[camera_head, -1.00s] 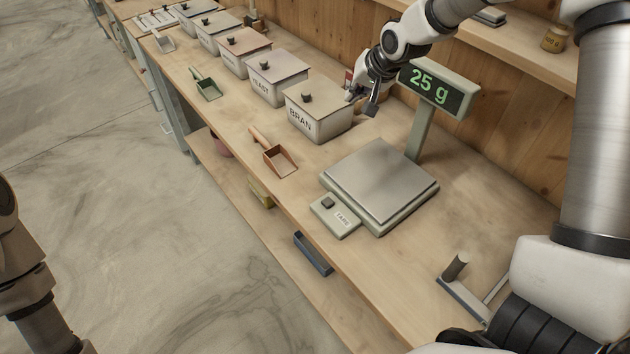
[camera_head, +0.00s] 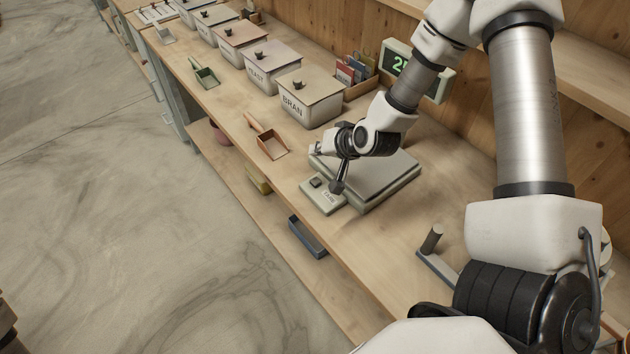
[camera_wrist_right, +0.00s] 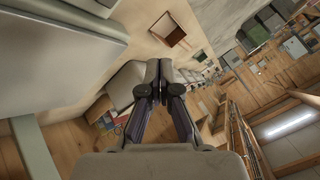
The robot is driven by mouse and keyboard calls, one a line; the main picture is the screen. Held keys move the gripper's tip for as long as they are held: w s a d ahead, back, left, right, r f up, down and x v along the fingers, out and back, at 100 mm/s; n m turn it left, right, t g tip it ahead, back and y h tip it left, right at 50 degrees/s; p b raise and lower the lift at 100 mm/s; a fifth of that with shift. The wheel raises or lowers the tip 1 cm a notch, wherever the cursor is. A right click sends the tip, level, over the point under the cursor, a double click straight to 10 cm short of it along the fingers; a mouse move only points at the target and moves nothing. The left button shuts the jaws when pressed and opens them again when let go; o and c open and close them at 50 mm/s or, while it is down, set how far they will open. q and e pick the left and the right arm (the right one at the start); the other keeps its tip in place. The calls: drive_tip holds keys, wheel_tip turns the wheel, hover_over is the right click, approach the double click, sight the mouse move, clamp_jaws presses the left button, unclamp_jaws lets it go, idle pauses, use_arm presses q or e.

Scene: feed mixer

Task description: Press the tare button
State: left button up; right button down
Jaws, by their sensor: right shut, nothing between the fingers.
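The tare button (camera_head: 316,182) is a small dark knob on the pale TARE pad (camera_head: 323,203) at the front left of the scale. The scale's grey plate (camera_head: 388,178) is partly hidden behind my right arm. My right gripper (camera_head: 338,188) is shut and empty, pointing down over the pad's right part, just right of the button. I cannot tell whether it touches the pad. Its closed fingers (camera_wrist_right: 155,85) also show in the right wrist view. My left gripper is out of view.
A copper scoop (camera_head: 271,147) lies left of the scale, and a BRAN bin (camera_head: 309,99) stands behind it in a row of lidded bins. A bracket with an upright grey peg (camera_head: 432,239) is at the front right. A blue tray (camera_head: 306,238) sits on the lower shelf.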

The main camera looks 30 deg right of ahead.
sight(318, 182)
wheel_tip(318, 182, down, 8)
drive_tip(key=b, duration=0.6)
drive_tip(key=shift+f+b, duration=0.15)
drive_tip(key=shift+b, duration=0.15)
idle(0.7)
drive_tip(key=shift+f+b, duration=0.35)
drive_tip(key=shift+f, duration=0.05)
drive_tip(key=shift+f+b, duration=0.4)
idle(0.6)
drive_tip(key=shift+r+p, duration=0.75)
drive_tip(key=shift+r, duration=0.1)
wheel_tip(318, 182, up, 5)
drive_tip(key=p, duration=0.4)
drive_tip(key=shift+r, duration=0.1)
